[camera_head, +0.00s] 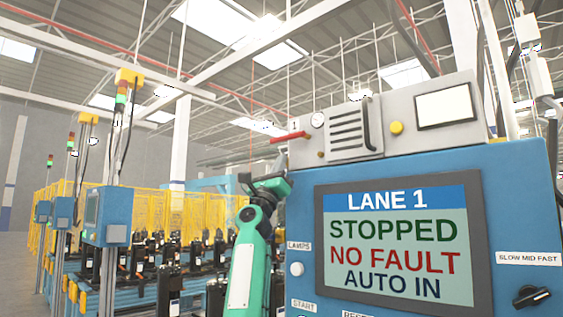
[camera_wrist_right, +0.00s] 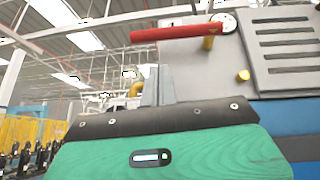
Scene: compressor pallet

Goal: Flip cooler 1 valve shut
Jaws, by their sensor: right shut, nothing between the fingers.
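Cooler 1 is the grey box (camera_head: 352,133) on top of the blue cabinet, with a "1" plate, a gauge and a louvred front. Its valve has a red lever (camera_head: 288,137) that sticks out to the left, nearly level. In the right wrist view the red lever (camera_wrist_right: 178,33) crosses above the fingers, with a brass stem (camera_wrist_right: 208,42) under its right end. My right gripper (camera_head: 284,162) is just below the lever in the head view. In the wrist view its grey fingers (camera_wrist_right: 158,82) are together and empty, with a visible gap to the lever. My left gripper is out of view.
The blue cabinet (camera_head: 520,200) carries a screen (camera_head: 402,243) reading "LANE 1 STOPPED NO FAULT AUTO IN" and a black speed knob (camera_head: 531,296). A yellow knob (camera_head: 396,128) and black handle are on the cooler's front. Yellow fencing (camera_head: 160,208) and conveyors stand behind, left.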

